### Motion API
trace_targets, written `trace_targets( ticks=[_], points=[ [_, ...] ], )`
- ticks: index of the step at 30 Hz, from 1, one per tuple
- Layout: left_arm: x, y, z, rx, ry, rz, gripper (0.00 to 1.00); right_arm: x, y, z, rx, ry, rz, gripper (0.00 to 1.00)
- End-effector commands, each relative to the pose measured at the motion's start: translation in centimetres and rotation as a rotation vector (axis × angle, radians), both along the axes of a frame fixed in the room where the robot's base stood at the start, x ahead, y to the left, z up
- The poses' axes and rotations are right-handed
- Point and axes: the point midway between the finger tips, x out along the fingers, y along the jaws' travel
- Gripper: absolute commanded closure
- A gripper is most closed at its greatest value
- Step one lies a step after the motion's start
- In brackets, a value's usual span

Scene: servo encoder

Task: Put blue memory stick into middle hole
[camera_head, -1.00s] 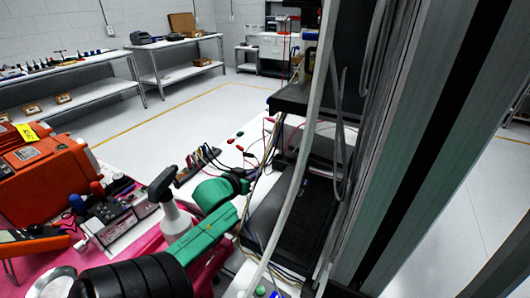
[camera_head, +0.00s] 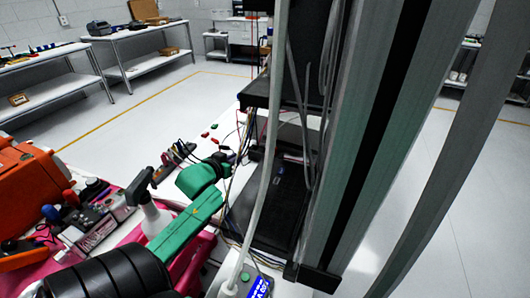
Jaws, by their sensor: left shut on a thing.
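My left arm comes in from the lower left with a green link, and its gripper (camera_head: 223,159) is over the white bench, near thin cables beside a black equipment stack. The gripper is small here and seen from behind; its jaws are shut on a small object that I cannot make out. I cannot pick out the blue memory stick or the middle hole in this view. My right gripper is not in view.
A white spray bottle (camera_head: 156,215) stands close to my left arm. An orange case (camera_head: 30,188) is at the left. The black equipment stack (camera_head: 270,205) is right of the gripper. A small blue screen (camera_head: 260,287) shows at the bottom. The floor beyond the bench is clear.

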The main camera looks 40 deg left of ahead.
Motion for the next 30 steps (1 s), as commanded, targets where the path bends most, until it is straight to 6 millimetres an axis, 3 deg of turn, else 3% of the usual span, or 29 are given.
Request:
trace_targets(
  ticks=[9, 19, 21, 24, 30],
  points=[
    [7.8, 0.5, -0.2, 0.001, -0.005, 0.0, 1.0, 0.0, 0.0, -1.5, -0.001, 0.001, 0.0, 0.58],
    [15.0, 1.0, -0.4, -0.002, -0.002, 0.002, 1.0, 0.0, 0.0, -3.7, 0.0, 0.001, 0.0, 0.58],
    [15.9, 1.0, -0.8, -0.002, 0.001, 0.002, 1.0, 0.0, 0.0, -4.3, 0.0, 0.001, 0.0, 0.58],
    [15.7, 0.9, -2.7, -0.001, 0.003, 0.0, 1.0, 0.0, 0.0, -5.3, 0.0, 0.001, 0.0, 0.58],
    [15.6, 1.0, -3.0, 0.0, 0.001, 0.0, 1.0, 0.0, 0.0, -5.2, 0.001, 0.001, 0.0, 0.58]
  ],
)
